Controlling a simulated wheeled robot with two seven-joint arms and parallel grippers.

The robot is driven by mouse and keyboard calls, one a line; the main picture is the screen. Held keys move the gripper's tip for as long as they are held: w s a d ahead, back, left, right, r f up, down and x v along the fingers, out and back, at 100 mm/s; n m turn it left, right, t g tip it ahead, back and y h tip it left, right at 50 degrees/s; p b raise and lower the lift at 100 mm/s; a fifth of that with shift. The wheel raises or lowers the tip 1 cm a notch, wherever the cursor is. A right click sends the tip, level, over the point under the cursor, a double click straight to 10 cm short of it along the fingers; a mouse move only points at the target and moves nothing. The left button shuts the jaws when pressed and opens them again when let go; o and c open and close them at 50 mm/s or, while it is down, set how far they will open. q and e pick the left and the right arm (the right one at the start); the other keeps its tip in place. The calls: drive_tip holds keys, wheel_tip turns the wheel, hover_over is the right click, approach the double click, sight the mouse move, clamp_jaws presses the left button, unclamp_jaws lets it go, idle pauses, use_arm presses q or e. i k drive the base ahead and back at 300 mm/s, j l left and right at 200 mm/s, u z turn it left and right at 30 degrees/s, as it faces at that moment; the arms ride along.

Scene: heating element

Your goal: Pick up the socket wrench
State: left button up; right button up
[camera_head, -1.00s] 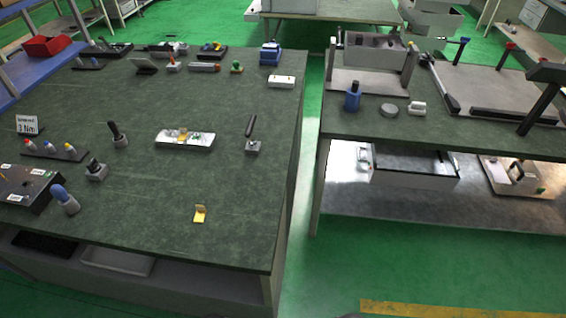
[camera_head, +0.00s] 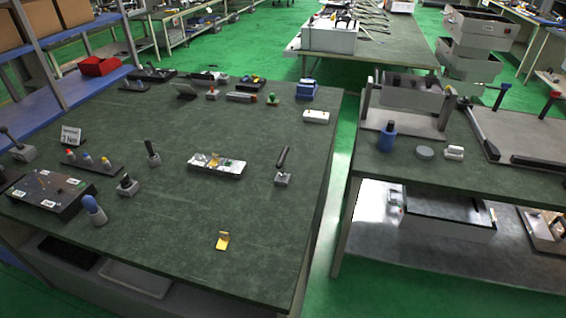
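I cannot tell for certain which tool is the socket wrench. Several dark-handled tools stand in small grey holders on the green worktable (camera_head: 160,250). One tilted tool (camera_head: 282,160) is right of the middle. Another upright tool (camera_head: 151,150) stands left of the middle, and a shorter one (camera_head: 126,182) is just in front of it. A further tilted tool (camera_head: 12,140) is at the far left edge. Neither of my grippers shows in the head view.
A metal plate with small parts (camera_head: 216,165) lies mid-table, with a yellow bracket (camera_head: 222,240) in front. A black box (camera_head: 47,194) and a blue-grey screwdriver-like tool (camera_head: 95,210) are at left. A second bench (camera_head: 400,165) stands right, across a narrow green gap.

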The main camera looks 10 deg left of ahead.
sight(281, 164)
drive_tip(key=j+u, duration=0.25)
drive_tip(key=j, duration=1.3)
drive_tip(key=i, duration=0.05)
